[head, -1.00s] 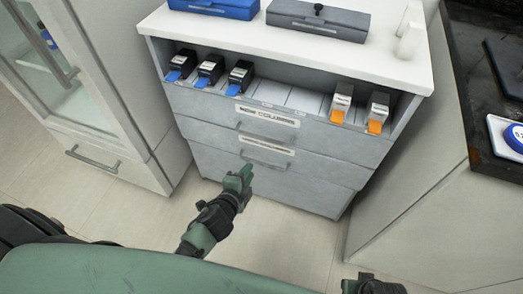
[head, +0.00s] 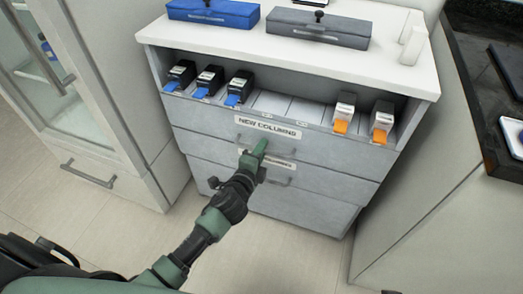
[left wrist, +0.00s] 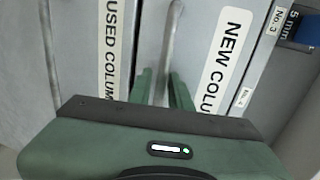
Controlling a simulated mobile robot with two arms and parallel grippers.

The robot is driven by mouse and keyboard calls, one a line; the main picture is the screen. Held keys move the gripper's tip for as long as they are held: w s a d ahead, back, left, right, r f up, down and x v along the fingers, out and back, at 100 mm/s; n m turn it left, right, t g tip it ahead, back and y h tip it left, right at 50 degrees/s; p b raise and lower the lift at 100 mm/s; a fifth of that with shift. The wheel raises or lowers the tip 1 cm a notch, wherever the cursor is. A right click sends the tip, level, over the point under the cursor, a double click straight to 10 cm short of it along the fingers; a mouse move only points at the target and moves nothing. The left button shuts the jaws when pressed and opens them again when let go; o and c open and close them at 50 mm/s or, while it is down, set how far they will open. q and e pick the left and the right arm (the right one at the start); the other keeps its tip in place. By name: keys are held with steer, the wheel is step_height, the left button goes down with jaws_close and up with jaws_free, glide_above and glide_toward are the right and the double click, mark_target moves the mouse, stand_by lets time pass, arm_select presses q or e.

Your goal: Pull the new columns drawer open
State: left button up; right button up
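The new columns drawer (head: 330,154) is the upper grey drawer front of the cabinet. It is shut, and its white label (head: 267,127) reads NEW COLUMNS. My left gripper (head: 256,152) is at its bar handle and hides part of it in the head view. In the left wrist view the handle (left wrist: 172,35) runs between the NEW COLU label (left wrist: 226,62) and the USED COLUM label (left wrist: 113,45). The two green fingers (left wrist: 162,88) are apart, with the handle lined up between them. I cannot tell whether they touch it. My right gripper is out of view.
The used columns drawer (head: 325,184) is directly below, also shut, with its own handle. A blue case (head: 213,13) and a grey case (head: 318,28) lie on top.

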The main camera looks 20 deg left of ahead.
arm_select(q)
jaws_close()
stand_by(1.4)
